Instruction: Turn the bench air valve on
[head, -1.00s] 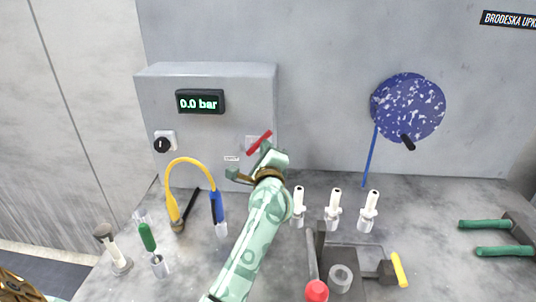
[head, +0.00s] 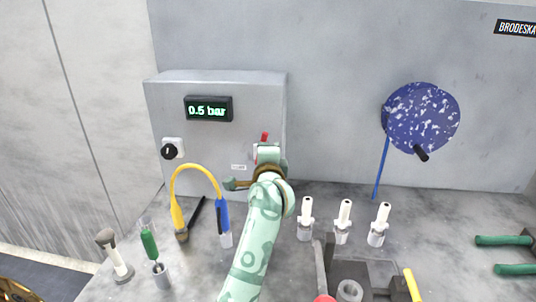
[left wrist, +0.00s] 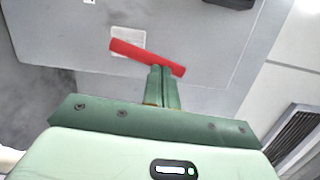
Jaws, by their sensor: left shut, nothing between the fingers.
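The red valve lever (head: 265,137) is on the front of the grey bench box (head: 215,85). In the head view only a short upright part of it shows above my gripper. My left gripper (head: 267,150) is in front of the valve and hides the rest. In the left wrist view the lever (left wrist: 140,54) runs across a pale square plate (left wrist: 128,40). My gripper's closed fingers (left wrist: 162,75) are at the lever's right part, touching or very close. The display (head: 208,109) reads 0.5 bar. My right gripper is not in view.
A black knob (head: 170,151) sits left on the box. A blue speckled disc (head: 421,118) is at the wall. Green-handled pliers (head: 504,240) lie far right.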

